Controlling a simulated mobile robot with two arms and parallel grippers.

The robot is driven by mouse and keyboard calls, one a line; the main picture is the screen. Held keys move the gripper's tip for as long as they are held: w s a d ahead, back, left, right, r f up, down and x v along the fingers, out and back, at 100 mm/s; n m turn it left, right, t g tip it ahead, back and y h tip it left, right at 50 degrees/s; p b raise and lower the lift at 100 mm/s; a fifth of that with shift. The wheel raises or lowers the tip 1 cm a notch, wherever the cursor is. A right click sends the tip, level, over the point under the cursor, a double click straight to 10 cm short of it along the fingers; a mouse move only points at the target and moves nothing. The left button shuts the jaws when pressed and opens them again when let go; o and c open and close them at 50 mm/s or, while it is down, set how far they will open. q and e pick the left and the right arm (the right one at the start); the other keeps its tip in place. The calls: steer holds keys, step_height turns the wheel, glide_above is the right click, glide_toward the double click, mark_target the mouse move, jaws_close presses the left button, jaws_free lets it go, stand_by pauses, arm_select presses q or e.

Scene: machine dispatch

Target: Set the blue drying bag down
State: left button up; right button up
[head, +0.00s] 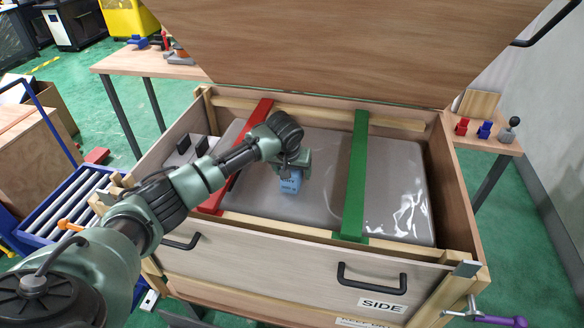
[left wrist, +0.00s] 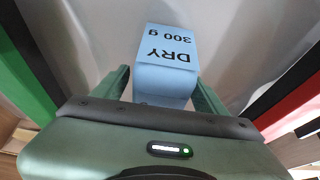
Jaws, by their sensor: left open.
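The blue drying bag (head: 290,184) is in the open wooden crate (head: 290,245), over the grey wrapped load between the red and green straps. In the left wrist view the bag (left wrist: 166,58) reads "DRY 300 g" and its near end lies between my fingers. My left gripper (head: 293,168) is open around it, with a finger on each side; I cannot tell whether they touch it. The bag seems to rest on the grey wrap (head: 325,180). My gripper hides its upper part in the head view. My right gripper is in neither view.
A red strap (head: 262,112) and a green strap (head: 355,175) cross the load. The raised wooden lid (head: 310,45) stands behind. A side table (head: 505,143) at right holds small red and blue items. Bare wrap lies right of the green strap.

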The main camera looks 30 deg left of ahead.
arm_select(q)
steer(key=b+v, duration=0.1)
steer(key=v, duration=1.1)
stand_by(0.5)
stand_by(0.5)
